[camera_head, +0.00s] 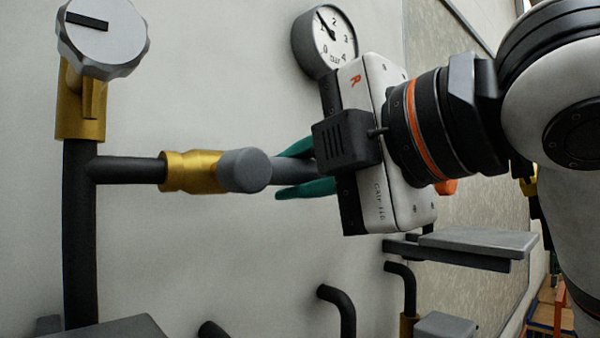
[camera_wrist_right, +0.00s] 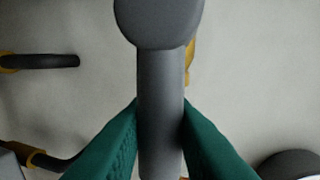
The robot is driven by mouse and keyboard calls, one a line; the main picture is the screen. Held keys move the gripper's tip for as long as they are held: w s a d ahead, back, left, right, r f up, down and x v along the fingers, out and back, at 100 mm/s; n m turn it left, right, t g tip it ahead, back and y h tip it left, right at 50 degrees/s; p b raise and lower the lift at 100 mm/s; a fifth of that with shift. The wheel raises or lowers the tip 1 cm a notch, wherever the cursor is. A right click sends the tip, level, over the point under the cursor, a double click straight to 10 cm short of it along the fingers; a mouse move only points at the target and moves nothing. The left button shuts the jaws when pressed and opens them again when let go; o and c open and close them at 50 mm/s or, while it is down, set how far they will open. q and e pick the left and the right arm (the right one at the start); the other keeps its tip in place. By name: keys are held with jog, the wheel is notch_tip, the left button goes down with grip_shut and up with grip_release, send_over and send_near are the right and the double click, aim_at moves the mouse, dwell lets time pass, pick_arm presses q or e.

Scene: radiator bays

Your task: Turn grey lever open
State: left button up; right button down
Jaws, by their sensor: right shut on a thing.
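The grey lever (camera_head: 243,170) sits at the end of a brass valve body (camera_head: 193,171) on a dark horizontal pipe. In the right wrist view its rounded grey hub (camera_wrist_right: 158,22) is at the top, and its grey arm (camera_wrist_right: 160,85) runs down from it. My right gripper (camera_head: 282,174) comes in from the right, with its green fingers at the lever. In the right wrist view the fingers (camera_wrist_right: 160,112) lie on either side of the lever arm, shut on it. The far end of the arm is hidden in the head view. My left gripper is not in view.
A round grey knob (camera_head: 103,35) tops a brass valve on the vertical pipe (camera_head: 80,240) at left. A pressure gauge (camera_head: 335,38) is on the wall just above my right gripper. A grey shelf-like plate (camera_head: 475,242) and bent pipes (camera_head: 340,305) lie below.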

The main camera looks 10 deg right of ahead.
jog(key=c, duration=1.4)
grip_release()
jog(key=shift+o, duration=0.6)
jog(key=shift+s, duration=0.15)
jog(key=shift+s+d+b, duration=0.15)
jog(key=shift+s+b, duration=0.05)
jog(key=shift+b, duration=0.1)
jog(key=b+v, duration=0.5)
jog(key=v, duration=0.6)
jog(key=shift+s+d+r, duration=0.15)
jog(key=shift+s+r, duration=0.05)
